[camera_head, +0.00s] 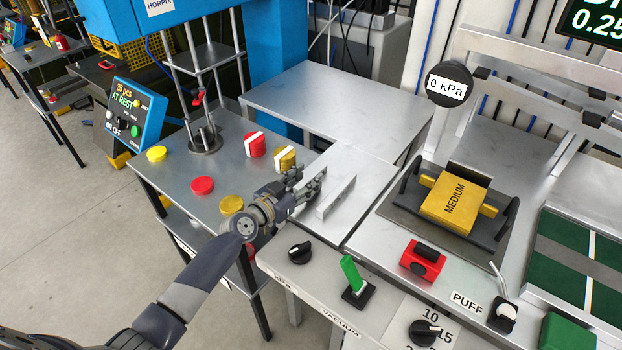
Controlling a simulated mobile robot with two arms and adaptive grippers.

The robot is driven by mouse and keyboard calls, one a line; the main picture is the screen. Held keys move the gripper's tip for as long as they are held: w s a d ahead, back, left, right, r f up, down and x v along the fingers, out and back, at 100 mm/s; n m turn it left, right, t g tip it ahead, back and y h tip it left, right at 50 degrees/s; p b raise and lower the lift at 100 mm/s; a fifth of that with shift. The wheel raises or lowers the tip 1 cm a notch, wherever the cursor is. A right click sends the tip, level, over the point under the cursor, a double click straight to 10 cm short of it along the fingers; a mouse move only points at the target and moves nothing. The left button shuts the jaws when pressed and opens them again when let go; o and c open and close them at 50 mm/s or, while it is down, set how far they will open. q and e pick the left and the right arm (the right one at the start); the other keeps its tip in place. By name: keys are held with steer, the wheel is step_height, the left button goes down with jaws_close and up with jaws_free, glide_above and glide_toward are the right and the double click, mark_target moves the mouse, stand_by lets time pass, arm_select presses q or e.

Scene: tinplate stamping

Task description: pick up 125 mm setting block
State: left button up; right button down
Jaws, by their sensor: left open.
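My left gripper (314,186) reaches in from the lower left and is open, with nothing seen between its fingers. It is above the metal surface, just left of a thin grey metal strip (337,197); I cannot tell whether they touch. No 125 mm marking is readable, so I cannot tell which thing is the setting block. A red piece with a white band (255,145) and a yellow piece with a white band (285,159) stand behind the gripper on the steel table (222,160). My right gripper is not in view.
Yellow and red round buttons (203,185) sit on the table's left part. To the right are a yellow block marked MEDIUM (455,205) in a dark cradle, a red clamp-like part (423,260) and a green lever (351,273). The raised steel plate (335,105) behind is clear.

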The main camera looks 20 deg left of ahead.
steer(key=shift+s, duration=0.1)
arm_select(q)
jaws_close()
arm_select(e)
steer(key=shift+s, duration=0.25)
